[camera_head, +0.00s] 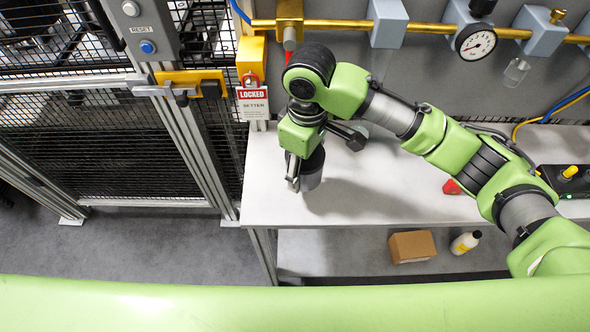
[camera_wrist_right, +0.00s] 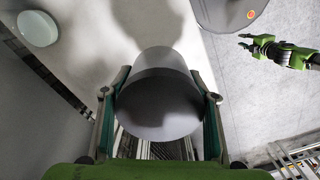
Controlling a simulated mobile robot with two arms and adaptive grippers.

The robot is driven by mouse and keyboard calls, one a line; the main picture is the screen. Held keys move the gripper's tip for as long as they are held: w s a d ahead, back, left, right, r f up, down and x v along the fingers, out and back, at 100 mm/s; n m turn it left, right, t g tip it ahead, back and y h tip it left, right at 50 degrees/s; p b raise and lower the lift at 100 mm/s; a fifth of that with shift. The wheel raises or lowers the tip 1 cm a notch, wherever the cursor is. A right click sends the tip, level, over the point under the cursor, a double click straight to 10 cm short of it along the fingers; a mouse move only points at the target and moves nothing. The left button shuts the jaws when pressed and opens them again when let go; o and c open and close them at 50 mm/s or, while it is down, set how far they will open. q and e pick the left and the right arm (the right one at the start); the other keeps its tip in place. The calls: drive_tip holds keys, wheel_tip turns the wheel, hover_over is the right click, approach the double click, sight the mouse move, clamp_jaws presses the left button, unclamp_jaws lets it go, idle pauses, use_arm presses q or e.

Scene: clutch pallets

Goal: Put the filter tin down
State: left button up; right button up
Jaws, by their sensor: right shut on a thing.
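The filter tin (camera_head: 312,172) is a grey cylinder over the left end of the white bench (camera_head: 405,203). My right gripper (camera_head: 303,170) points down and is shut on the tin. In the right wrist view the tin (camera_wrist_right: 160,105) sits between the two fingers, its round grey end facing the camera. A shadow falls on the bench beside it, and I cannot tell whether the tin touches the bench. My left gripper (camera_wrist_right: 243,41) shows small at the right of the right wrist view, empty, with its fingers apart. It is outside the head view.
A pale round object (camera_head: 358,130) stands behind the right gripper. A red piece (camera_head: 452,187) and a black box with a yellow knob (camera_head: 568,178) are further right. The lower shelf holds a cardboard box (camera_head: 412,246) and a white bottle (camera_head: 465,242). A mesh fence (camera_head: 120,150) stands left.

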drive_tip(key=f, duration=0.1)
drive_tip(key=w+a+f, duration=0.1)
drive_tip(key=w+f, duration=0.1)
drive_tip(key=shift+w+a+f+p, duration=0.1)
drive_tip(key=shift+a+f+p, duration=0.1)
drive_tip(key=shift+a+p, duration=0.15)
wheel_tip(320, 180, down, 3)
drive_tip(key=shift+w+a+p, duration=0.15)
drive_tip(key=shift+p, duration=0.65)
drive_tip(key=shift+f, duration=0.25)
drive_tip(key=o, duration=1.3)
drive_tip(key=shift+f, duration=0.15)
